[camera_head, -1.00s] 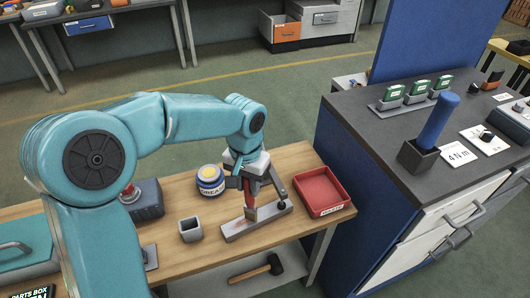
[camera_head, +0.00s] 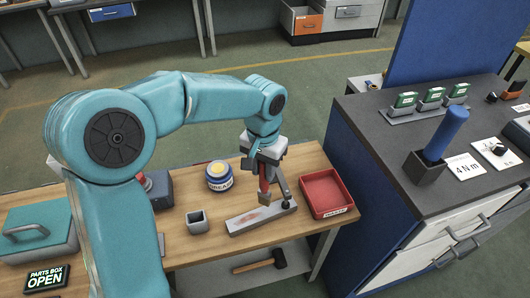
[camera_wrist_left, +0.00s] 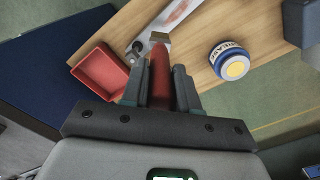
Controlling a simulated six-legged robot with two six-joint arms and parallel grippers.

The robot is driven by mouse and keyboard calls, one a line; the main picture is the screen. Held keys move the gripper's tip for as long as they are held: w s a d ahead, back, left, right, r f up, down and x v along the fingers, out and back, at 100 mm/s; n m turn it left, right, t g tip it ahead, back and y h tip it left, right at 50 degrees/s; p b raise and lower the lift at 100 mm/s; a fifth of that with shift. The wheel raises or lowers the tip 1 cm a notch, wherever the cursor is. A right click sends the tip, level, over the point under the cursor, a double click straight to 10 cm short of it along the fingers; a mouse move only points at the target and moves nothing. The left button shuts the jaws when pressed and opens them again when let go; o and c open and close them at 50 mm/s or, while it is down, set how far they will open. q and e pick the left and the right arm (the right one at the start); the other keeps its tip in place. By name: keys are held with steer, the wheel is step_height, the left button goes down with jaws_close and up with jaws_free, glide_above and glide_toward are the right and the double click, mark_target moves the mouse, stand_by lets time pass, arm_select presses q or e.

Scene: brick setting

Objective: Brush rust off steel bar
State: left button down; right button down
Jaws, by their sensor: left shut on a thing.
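The steel bar (camera_head: 240,226) lies on the wooden bench, grey with an orange-brown rust patch along its middle. A dark clamp arm stands at its right end. My left gripper (camera_head: 264,172) is shut on a brush with a red handle (camera_head: 265,186), its bristle end pointing down over the right part of the bar. I cannot tell whether the bristles touch it. In the left wrist view, the brush's red handle (camera_wrist_left: 160,82) is between the fingers (camera_wrist_left: 160,88), with the tan bristle end beyond it and the rusty bar (camera_wrist_left: 177,14) at the top. My right gripper is not in view.
A red tray (camera_head: 346,206) sits right of the bar. A grease tin (camera_head: 219,183) and a square grey cup (camera_head: 196,229) stand to its left. A teal parts box (camera_head: 40,245) is at far left. A dark cabinet stands beyond the bench's right end. A hammer lies below.

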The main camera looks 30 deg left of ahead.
arm_select(q)
steer(key=r, duration=0.1)
steer(key=r+p, duration=0.1)
steer(key=r, duration=0.1)
steer(key=shift+s+a+p, duration=0.1)
steer(key=shift+s+p, duration=0.15)
steer(key=shift+p, duration=0.15)
steer(key=shift+w+r, duration=0.1)
steer(key=shift+r, duration=0.05)
steer(key=shift+w, duration=0.15)
